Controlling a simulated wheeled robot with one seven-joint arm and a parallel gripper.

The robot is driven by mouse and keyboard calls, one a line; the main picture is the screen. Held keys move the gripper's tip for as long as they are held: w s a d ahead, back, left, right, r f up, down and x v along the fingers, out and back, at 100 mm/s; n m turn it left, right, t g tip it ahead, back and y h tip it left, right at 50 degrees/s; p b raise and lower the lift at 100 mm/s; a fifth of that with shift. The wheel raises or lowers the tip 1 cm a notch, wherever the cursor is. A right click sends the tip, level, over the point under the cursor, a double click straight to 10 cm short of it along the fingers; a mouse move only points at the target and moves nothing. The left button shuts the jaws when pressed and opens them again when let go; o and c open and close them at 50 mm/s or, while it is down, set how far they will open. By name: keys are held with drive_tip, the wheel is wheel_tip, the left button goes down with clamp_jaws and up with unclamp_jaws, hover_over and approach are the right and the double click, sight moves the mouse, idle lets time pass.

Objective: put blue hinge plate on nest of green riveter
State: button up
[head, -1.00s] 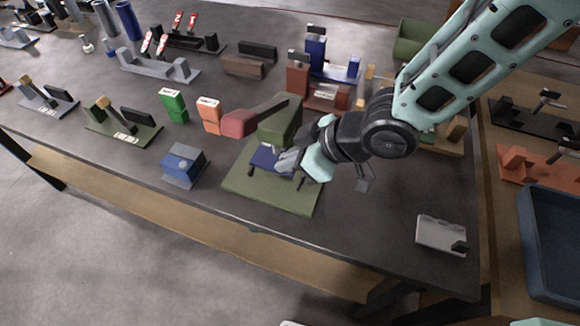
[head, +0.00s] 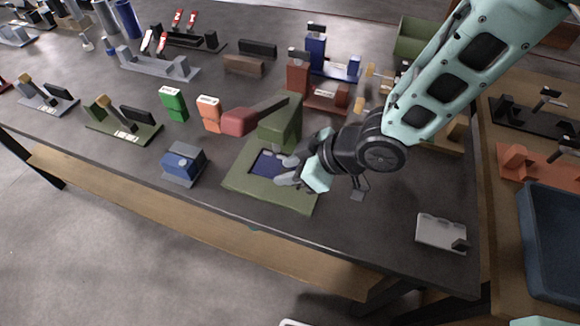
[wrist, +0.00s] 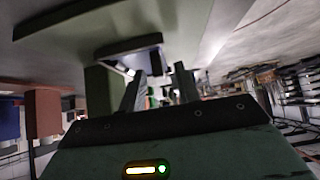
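The green riveter (head: 282,123) has a flat green base, an upright post and a lever with a red handle. The dark blue hinge plate (head: 268,162) lies flat in the nest on the base, below the post; its right edge is partly covered by my fingers. My gripper (head: 284,171) is just to the right of the plate, its two fingers apart with nothing visible between them.
A blue block on a grey base (head: 184,164) stands left of the riveter, with orange (head: 209,113) and green (head: 173,104) blocks behind. A grey plate fixture (head: 441,232) lies at the front right. A blue bin (head: 553,240) is at the far right. The table in between is mostly clear.

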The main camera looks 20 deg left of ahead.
drive_tip(key=p+v, duration=0.1)
drive_tip(key=v, duration=1.1)
drive_tip(key=shift+p, duration=0.3)
drive_tip(key=d+r+m+t+h, duration=0.35)
drive_tip(key=d+m+h, duration=0.2)
drive_tip(key=d, duration=0.45)
drive_tip(key=s+d+r+m+g+h, duration=0.1)
drive_tip(key=s+d+r+m+g, duration=0.1)
drive_tip(key=s, duration=0.3)
drive_tip(key=s+d+r+m+g+h, duration=0.2)
drive_tip(key=s+d+r, duration=0.1)
drive_tip(key=s+d, duration=0.1)
drive_tip(key=shift+s, duration=0.9)
